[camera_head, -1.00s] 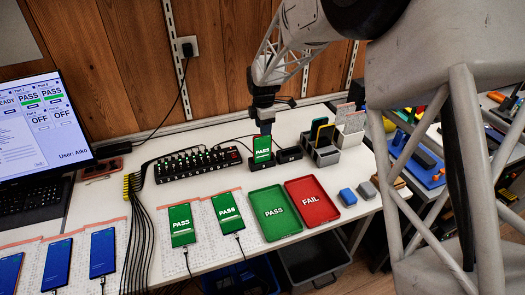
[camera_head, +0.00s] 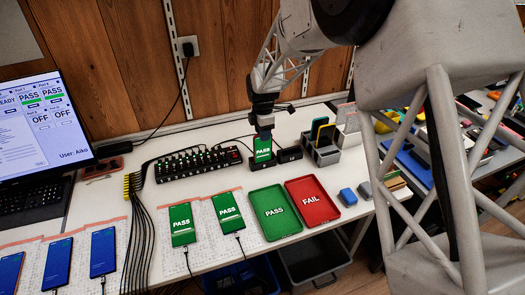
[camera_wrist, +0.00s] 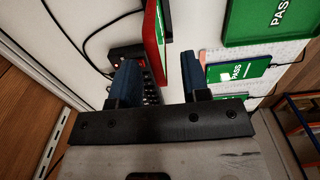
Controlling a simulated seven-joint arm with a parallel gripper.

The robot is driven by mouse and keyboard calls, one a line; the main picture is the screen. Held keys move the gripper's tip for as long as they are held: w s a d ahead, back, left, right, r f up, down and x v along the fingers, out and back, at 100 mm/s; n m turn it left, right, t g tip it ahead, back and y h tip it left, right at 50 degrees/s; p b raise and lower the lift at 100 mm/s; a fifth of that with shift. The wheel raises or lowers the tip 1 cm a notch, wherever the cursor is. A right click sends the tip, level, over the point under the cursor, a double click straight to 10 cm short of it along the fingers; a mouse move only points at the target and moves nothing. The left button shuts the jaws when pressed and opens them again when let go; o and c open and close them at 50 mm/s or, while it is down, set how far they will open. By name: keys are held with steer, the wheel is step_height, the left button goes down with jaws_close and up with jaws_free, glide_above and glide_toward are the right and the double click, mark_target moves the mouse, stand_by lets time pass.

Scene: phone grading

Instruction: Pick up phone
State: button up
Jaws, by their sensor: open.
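A phone (camera_head: 263,154) with a green PASS screen stands upright in a small black dock (camera_head: 264,166) at the back of the table. My gripper (camera_head: 264,134) is right above it, pointing down, and partly hides its top edge. In the wrist view my gripper (camera_wrist: 160,68) is open, with blue fingers on either side. The standing phone (camera_wrist: 154,50) shows nearly edge-on between them, with a red edge and a strip of green screen. I see a gap to each finger. Whether the fingertips reach below the phone's top is hard to tell.
A green PASS tray (camera_head: 257,228) and a red FAIL tray (camera_head: 327,211) lie in front. Two green-screen phones (camera_head: 182,214) and several blue-screen phones (camera_head: 103,254) lie cabled at left. A black hub (camera_head: 197,165) is left of the dock; a grey holder (camera_head: 322,153) stands right.

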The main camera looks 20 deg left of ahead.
mark_target(263, 150)
steer(key=shift+w+a+f, duration=0.1)
steer(key=shift+w+f, duration=0.05)
steer(key=shift+f, duration=2.4)
jaws_close()
